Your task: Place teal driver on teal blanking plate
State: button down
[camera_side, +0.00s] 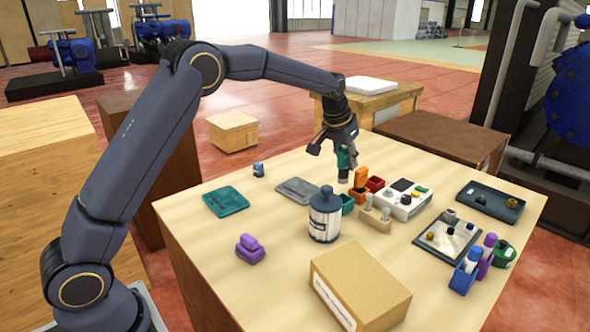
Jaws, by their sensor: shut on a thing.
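My gripper (338,152) points down above the far middle of the table. It is shut on the teal driver (344,160), whose handle shows at the fingers and whose grey tip points down. The driver hangs roughly upright above the small coloured bins; whether its tip touches anything below is hard to tell. The teal blanking plate (226,201) lies flat at the table's left side, well to the left of my gripper, with nothing on it.
A grey plate (297,190) lies between the teal plate and a dark canister (324,214). A small blue item (258,169) and purple blocks (250,249) flank the teal plate. A teal bin (347,205), wooden holder (375,220) and cardboard box (360,285) stand to the right.

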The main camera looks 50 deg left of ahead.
jog(key=s+a+r+n+y, duration=0.1)
jog(key=s+a+r+n, duration=0.15)
jog(key=s+a, duration=0.65)
jog(key=s+a+r+n+g+y, duration=0.1)
jog(key=s+a+n, duration=0.2)
jog(key=s, duration=1.1)
jog(key=s+a+r+n+y, duration=0.1)
jog(key=s+a+n, duration=0.35)
jog(key=s, duration=0.75)
jog(key=m, duration=0.2)
send_over(226, 197)
jog(key=shift+f, duration=6.15)
jog(key=shift+f, duration=0.1)
jog(key=c, duration=1)
grip_release()
jog(key=shift+f, duration=0.1)
jog(key=shift+o, duration=0.2)
